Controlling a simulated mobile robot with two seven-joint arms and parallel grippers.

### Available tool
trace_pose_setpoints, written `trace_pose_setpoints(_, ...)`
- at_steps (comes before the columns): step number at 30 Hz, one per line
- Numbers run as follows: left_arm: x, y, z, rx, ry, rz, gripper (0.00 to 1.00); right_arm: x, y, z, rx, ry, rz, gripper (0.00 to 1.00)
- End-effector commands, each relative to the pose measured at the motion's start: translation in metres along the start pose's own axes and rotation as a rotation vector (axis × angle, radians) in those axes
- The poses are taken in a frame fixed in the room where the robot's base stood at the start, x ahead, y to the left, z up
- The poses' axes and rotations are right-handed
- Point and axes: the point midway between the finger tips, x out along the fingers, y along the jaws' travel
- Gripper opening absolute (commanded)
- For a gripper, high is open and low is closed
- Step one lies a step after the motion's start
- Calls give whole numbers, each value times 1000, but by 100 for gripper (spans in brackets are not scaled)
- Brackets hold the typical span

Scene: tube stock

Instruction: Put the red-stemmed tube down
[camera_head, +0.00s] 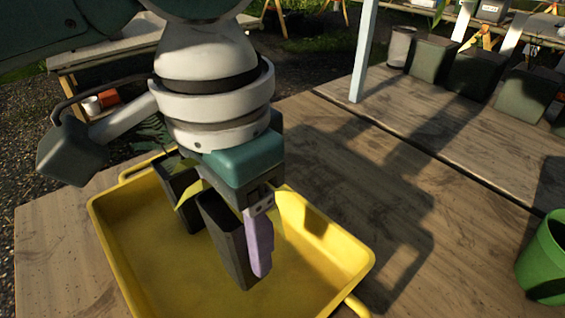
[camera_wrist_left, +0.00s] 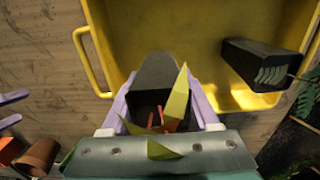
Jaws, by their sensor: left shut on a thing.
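The red-stemmed tube is a dark square tube (camera_head: 224,235), upright or nearly so, inside the yellow tray's outline in the head view. My left gripper (camera_head: 247,262) is shut on it, one purple finger along its near right side. In the left wrist view the same tube (camera_wrist_left: 154,72) sits between both purple fingers, with red stems and a yellow-green leaf at its mouth. I cannot tell whether its base touches the tray floor. Two purple tips at the left edge of the left wrist view look like my right gripper (camera_wrist_left: 13,110), apart and empty.
The yellow tray (camera_head: 330,243) lies on a wooden table (camera_head: 350,165). A green pot (camera_head: 545,262) stands at the right edge. Dark pots (camera_head: 472,75) line the back right. The tray's front is bare.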

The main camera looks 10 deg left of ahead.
Motion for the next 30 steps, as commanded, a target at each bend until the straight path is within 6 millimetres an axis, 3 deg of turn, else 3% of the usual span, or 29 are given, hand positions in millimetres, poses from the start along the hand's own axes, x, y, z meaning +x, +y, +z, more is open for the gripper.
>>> trace_pose_setpoints(10, 45, 0, 0, 0, 0, -1, 0, 12, 0, 4, -1, 0, 1, 91)
trace_pose_setpoints(23, 50, 0, 0, 1, 1, 0, 0, 11, 1, 4, -3, 1, 4, 91)
trace_pose_setpoints(24, 50, 0, 0, 1, 1, -1, 66, 12, 1, 4, -3, 1, 4, 91)
trace_pose_setpoints(30, 50, 0, 0, 1, 1, -1, 88, 12, 1, 3, -3, 1, 4, 91)
